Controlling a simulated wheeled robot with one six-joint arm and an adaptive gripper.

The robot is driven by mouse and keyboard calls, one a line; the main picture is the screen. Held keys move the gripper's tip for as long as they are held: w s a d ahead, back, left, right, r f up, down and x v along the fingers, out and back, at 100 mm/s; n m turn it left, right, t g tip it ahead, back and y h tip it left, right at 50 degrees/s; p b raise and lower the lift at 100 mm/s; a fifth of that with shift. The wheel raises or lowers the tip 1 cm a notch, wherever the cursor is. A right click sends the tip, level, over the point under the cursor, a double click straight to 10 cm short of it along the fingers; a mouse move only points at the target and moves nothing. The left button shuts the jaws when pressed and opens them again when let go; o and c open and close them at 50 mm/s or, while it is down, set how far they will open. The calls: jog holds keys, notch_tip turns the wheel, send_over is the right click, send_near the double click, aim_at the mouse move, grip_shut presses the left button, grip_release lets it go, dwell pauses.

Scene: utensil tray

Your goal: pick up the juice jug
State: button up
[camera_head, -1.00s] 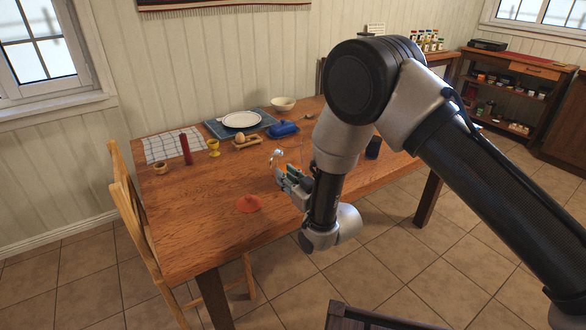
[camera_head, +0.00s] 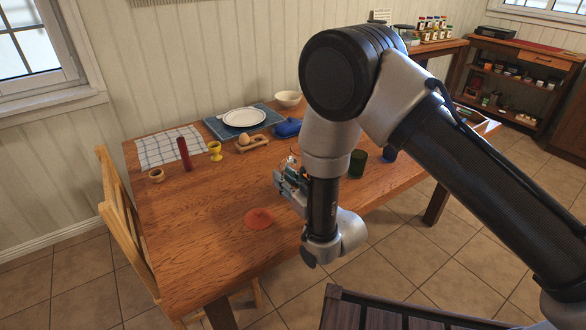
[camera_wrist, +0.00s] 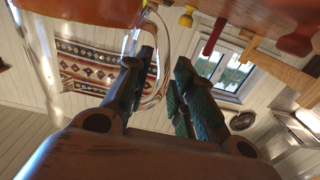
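The juice jug (camera_wrist: 68,14) is clear glass with orange juice. In the wrist view it fills the left side, with its curved glass handle (camera_wrist: 164,62) to the right of its body. My gripper (camera_wrist: 163,60) is open, one finger on each side of the handle. The left finger appears to be between the handle and the jug's body; I cannot tell whether either touches the glass. In the head view my gripper (camera_head: 281,183) is low over the wooden table, and my arm hides most of the jug.
On the table (camera_head: 200,225) lie an orange-red round mat (camera_head: 258,219), a dark green cup (camera_head: 357,163) and a blue cup (camera_head: 390,154) beyond my arm. A plate (camera_head: 244,117), egg holder (camera_head: 252,145), yellow egg cup (camera_head: 215,151) and red mill (camera_head: 184,154) stand further back. The front left is clear.

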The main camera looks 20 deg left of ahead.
grip_shut()
jog(key=shift+a+r, duration=0.1)
jog(key=shift+r, duration=0.1)
dwell(0.5)
